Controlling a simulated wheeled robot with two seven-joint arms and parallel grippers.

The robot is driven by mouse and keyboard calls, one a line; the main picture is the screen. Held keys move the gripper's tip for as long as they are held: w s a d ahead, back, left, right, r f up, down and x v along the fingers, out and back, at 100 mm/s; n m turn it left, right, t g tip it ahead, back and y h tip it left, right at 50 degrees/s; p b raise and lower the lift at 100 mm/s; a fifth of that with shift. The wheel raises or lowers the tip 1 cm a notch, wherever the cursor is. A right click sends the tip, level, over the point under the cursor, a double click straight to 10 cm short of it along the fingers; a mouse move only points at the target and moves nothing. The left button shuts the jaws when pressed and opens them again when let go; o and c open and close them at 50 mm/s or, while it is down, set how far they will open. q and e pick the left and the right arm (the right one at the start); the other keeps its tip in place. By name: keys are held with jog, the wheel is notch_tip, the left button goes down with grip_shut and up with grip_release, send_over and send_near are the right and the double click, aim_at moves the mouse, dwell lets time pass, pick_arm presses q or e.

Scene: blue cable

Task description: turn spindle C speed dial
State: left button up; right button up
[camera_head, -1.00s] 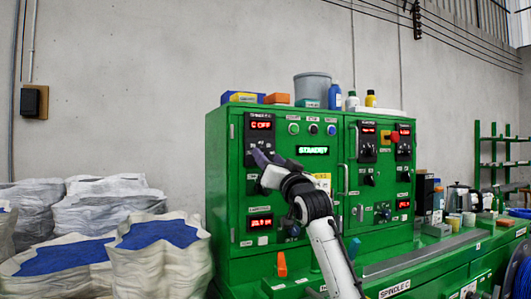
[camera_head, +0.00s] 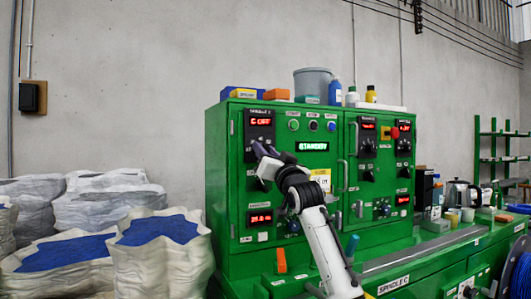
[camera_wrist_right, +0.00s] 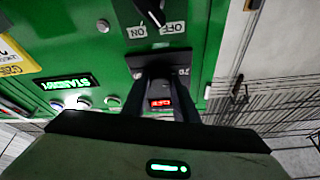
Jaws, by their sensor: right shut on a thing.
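The spindle C speed panel is a black plate at the upper left of the green cabinet, with a red display (camera_head: 261,122) that seems to read "C OFF". My right gripper (camera_head: 259,150) is at the lower part of this plate, just below the display. In the right wrist view its two dark fingers (camera_wrist_right: 159,110) reach to the black plate, with the red display (camera_wrist_right: 160,101) showing between them. My left gripper is not in view.
A black ON/OFF switch (camera_wrist_right: 153,12) sits close to the plate. The green STANDBY display (camera_head: 312,146) and push buttons are to the right. An orange handle (camera_head: 281,260) is below. White sacks (camera_head: 160,250) stand left, and a blue cable coil (camera_head: 522,272) lies far right.

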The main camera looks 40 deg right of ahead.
jog(key=shift+a+m, duration=0.1)
jog(key=shift+m, duration=0.3)
jog(key=shift+w+a+r+m+g+h+p, duration=0.1)
jog(key=shift+m+g+h+p, duration=0.35)
jog(key=shift+m+g+p, duration=1.95)
jog(key=shift+s+a+r+m+h+p, duration=0.1)
jog(key=shift+m+h+p, duration=0.45)
jog(key=shift+m, duration=3.8)
jog(key=shift+w+a+r+m+g+h+p, duration=0.1)
jog(key=shift+m+g+h+p, duration=0.2)
jog(key=shift+m+g+p, duration=2.1)
jog(key=shift+d+m+t+b, duration=0.1)
jog(key=shift+m+t+b, duration=0.6)
jog(key=shift+m+t, duration=0.4)
